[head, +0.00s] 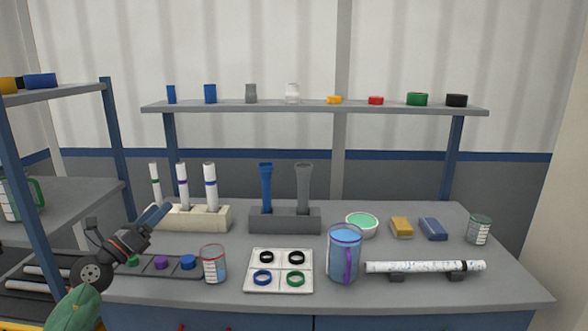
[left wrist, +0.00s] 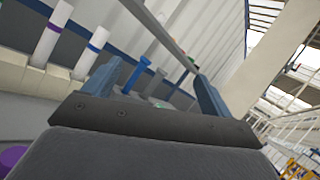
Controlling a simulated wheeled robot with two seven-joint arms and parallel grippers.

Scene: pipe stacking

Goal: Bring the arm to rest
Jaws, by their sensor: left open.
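My left arm comes in from the lower left in the head view. Its gripper (head: 153,216) is open and empty above the left part of the workbench (head: 340,308), in front of the cream rack. In the left wrist view the two blue fingers (left wrist: 152,95) stand wide apart with nothing between them. My right gripper is in neither view. White pipes with coloured bands (head: 183,185) stand upright in the cream rack (head: 216,220). A blue pipe (head: 266,188) and a grey pipe (head: 304,188) stand in a dark grey block (head: 285,222).
Below and right of the gripper are a dark tray with coloured caps (head: 162,263) and a glass beaker (head: 213,264). A white ring tray (head: 278,283), a blue jug (head: 345,253) and a horizontal white pipe (head: 425,267) lie farther right. A blue-framed shelf (head: 60,92) stands at left.

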